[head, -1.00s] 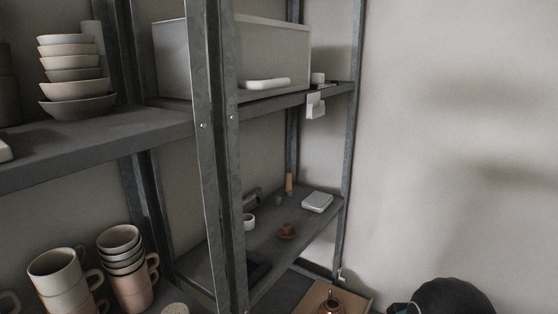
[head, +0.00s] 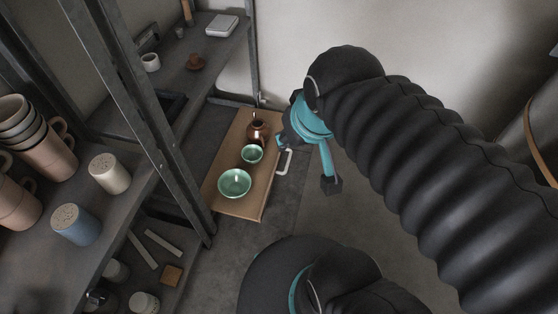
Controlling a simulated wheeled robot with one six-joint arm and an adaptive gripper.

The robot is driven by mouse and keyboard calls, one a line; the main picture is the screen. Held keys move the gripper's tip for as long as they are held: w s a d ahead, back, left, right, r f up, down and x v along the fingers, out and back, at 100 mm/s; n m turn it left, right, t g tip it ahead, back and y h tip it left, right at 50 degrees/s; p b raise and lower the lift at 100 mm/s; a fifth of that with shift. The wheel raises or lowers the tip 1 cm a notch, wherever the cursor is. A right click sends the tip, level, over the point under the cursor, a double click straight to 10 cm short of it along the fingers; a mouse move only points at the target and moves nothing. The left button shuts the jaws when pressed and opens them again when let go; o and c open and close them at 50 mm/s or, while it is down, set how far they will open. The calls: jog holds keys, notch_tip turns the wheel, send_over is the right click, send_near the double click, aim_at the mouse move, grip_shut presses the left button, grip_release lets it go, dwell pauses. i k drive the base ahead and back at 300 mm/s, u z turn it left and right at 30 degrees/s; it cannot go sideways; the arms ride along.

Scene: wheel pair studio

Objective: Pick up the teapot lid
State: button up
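A glossy copper-brown pot (head: 258,133), which looks like the teapot, stands at the far end of a wooden tray (head: 238,207). A small dark knob shows at its top, but I cannot make out a separate lid. My gripper (head: 304,164) is to the right of the tray, beside the pot. One teal finger with a dark tip points down, and the other side reaches left near the tray's edge. The fingers are spread and nothing shows between them. I cannot tell its exact height or gap to the pot.
Two green bowls, a small one (head: 252,153) and a larger one (head: 235,183), sit on the tray. A white handle (head: 284,162) is at its right side. Metal shelving (head: 140,85) with cups stands at left.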

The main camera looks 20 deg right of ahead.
aim_at(195, 62)
jog(key=u, duration=1.4)
jog(key=k, duration=0.85)
jog(key=z, duration=1.2)
jog(key=i, duration=0.5)
jog(key=z, duration=0.05)
